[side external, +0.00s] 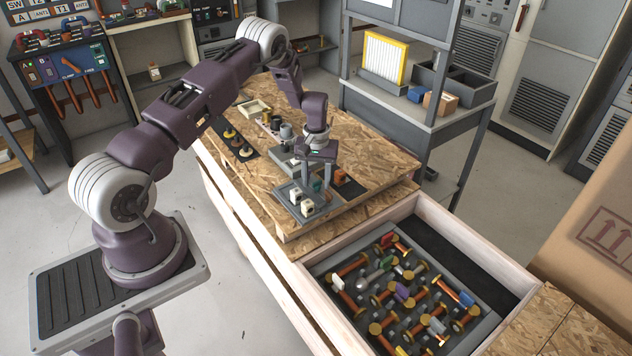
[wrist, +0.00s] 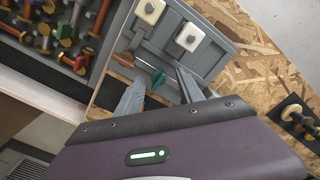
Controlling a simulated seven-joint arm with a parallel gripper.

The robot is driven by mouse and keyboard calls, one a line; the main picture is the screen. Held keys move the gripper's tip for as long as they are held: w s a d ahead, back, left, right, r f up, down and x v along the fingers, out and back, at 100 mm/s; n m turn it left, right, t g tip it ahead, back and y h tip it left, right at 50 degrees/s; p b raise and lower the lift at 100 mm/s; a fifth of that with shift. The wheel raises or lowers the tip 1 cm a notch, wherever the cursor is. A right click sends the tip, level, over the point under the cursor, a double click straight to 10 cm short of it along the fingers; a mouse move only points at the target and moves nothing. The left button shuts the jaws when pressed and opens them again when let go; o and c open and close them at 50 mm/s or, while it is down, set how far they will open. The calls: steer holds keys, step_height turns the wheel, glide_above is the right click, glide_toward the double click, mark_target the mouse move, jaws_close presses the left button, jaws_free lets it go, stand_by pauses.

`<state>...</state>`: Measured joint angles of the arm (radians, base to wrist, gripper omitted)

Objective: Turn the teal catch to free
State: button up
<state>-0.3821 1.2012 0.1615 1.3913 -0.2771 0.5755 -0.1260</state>
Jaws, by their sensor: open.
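The teal catch (wrist: 157,78) is a small knob on a grey panel (wrist: 212,62), near the panel's lower edge in the wrist view. A brownish bar (wrist: 123,60) lies to its left. Two cream blocks (wrist: 150,11) sit on the panel beyond it. In the side view a bit of teal (side external: 317,184) shows under my gripper (side external: 316,178), which points down over the panel (side external: 318,211). In the wrist view my gripper (wrist: 160,84) is open, with one finger on either side of the teal catch. Whether a finger touches it, I cannot tell.
The panel sits on a chipboard bench top (side external: 374,180). A wooden-walled tray (side external: 286,277) with many coloured valve-like parts lies in front. A grey shelf unit (side external: 418,108) stands behind.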

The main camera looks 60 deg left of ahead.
step_height(320, 180, up, 6)
steer(key=shift+r, duration=0.1)
steer(key=s+d+r+m+t, duration=0.1)
steer(key=s+d+r+m, duration=0.15)
steer(key=d+r, duration=0.65)
steer(key=s+d+r+m+t, duration=0.15)
steer(key=s+d+r, duration=0.25)
steer(key=r, duration=1.2)
steer(key=s+d+r+m+t, duration=0.1)
steer(key=s+d+r, duration=0.2)
steer(key=s, duration=0.2)
steer(key=s+d+r+m, duration=0.1)
steer(key=s+d+r, duration=0.2)
steer(key=s, duration=0.2)
steer(key=s+d+m+t, duration=0.2)
steer(key=s+d+m, duration=0.1)
steer(key=s, duration=1.1)
steer(key=shift+d+f, duration=0.15)
steer(key=shift+d, duration=0.1)
